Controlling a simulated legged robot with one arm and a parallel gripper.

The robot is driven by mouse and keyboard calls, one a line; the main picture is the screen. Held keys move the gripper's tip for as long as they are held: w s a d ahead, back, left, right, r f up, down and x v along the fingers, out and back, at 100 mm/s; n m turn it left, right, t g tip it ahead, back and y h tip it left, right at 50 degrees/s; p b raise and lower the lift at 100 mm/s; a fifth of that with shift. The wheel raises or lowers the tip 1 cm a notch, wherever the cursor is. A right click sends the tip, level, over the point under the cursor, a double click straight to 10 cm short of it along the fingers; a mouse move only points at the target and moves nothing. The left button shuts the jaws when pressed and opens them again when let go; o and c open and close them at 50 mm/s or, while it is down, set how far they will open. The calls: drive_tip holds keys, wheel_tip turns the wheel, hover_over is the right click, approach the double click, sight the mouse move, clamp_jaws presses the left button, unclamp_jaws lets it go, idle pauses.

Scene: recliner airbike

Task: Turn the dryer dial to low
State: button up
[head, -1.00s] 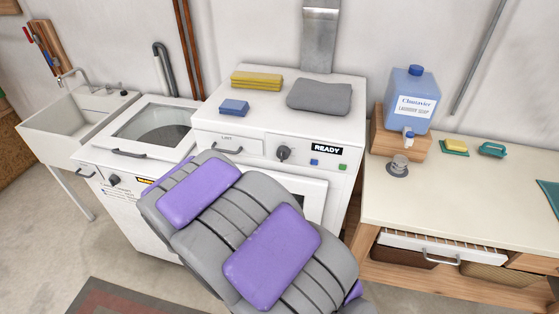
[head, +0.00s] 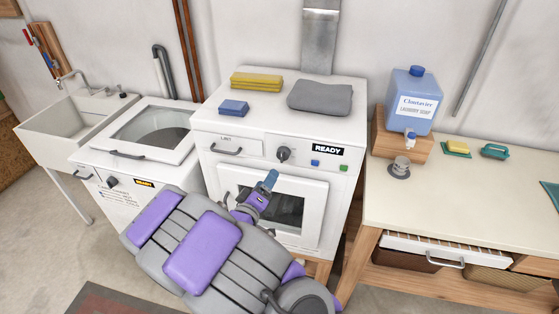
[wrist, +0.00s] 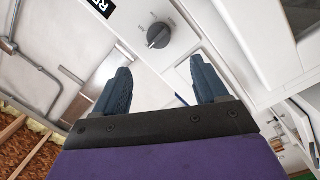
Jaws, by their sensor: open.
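The dryer (head: 325,186) is a white front-loading machine in the middle of the head view. Its dark round dial (head: 283,154) sits on the front panel, left of the READY display. The dial also shows in the wrist view (wrist: 159,36), beyond and between my fingers, with small marks around it too small to read. My gripper (head: 271,178) is in front of the dryer, just below the dial in the head view. In the wrist view its two blue-grey fingers (wrist: 158,80) are spread apart with nothing between them, and they do not touch the dial.
A washer (head: 140,135) with its own dial stands left of the dryer. Folded yellow (head: 257,80) and grey cloths (head: 320,97) lie on the dryer top. A counter (head: 450,205) with a blue soap jug (head: 412,100) is to the right. Blue and green buttons sit right of the dial.

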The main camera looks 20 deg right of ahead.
sight(281, 157)
drive_tip(key=b+x, duration=0.2)
drive_tip(key=x, duration=1)
drive_tip(key=shift+w+f, duration=0.1)
drive_tip(key=c, duration=1.1)
drive_tip(key=shift+o, duration=0.2)
